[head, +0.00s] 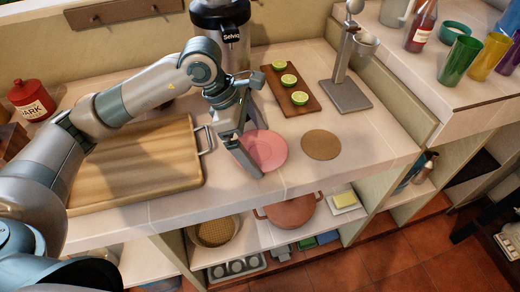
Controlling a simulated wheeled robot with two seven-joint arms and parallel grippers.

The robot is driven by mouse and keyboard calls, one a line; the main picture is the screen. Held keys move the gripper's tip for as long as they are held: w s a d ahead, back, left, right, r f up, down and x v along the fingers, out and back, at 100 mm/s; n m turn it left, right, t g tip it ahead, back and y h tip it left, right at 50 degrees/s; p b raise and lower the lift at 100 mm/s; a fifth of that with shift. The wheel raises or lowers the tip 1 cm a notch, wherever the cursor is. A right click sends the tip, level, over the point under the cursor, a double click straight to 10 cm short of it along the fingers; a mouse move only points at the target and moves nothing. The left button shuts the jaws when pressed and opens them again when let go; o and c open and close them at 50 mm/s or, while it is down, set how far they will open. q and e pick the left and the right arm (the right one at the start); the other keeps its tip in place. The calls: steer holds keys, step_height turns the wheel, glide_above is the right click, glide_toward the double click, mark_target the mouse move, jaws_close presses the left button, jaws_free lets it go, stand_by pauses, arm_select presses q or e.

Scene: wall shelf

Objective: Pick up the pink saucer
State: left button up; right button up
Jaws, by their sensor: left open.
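The pink saucer (268,151) lies flat on the pale counter, between the wooden tray and a round brown mat. My left gripper (245,160) reaches down over the saucer's left side with its jaws open. Its fingers hide the saucer's left edge, and I cannot tell whether they touch it. My right gripper is not in view.
A wooden tray with metal handles (135,170) lies left of the saucer. The brown mat (321,145) is to the right. The counter's front edge is close.

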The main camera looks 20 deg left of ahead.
mark_target(258, 154)
arm_select(q)
steer(key=c, duration=0.9)
steer(key=shift+r, duration=0.1)
steer(key=shift+r, duration=0.45)
step_height(258, 154, up, 3)
steer(key=shift+s+d+r+b, duration=0.1)
steer(key=shift+s+d+b, duration=0.05)
steer(key=shift+b, duration=0.6)
steer(key=s+d+r, duration=0.2)
steer(key=s, duration=0.1)
steer(key=s+d+r+b, duration=0.1)
steer(key=s+d+r, duration=0.1)
steer(key=s, duration=0.1)
steer(key=s+d+r+b, duration=0.1)
steer(key=s+d+r, duration=0.1)
steer(key=s, duration=0.1)
steer(key=shift+s+d+r, duration=0.1)
steer(key=shift+s+r, duration=0.1)
steer(key=shift+r, duration=0.15)
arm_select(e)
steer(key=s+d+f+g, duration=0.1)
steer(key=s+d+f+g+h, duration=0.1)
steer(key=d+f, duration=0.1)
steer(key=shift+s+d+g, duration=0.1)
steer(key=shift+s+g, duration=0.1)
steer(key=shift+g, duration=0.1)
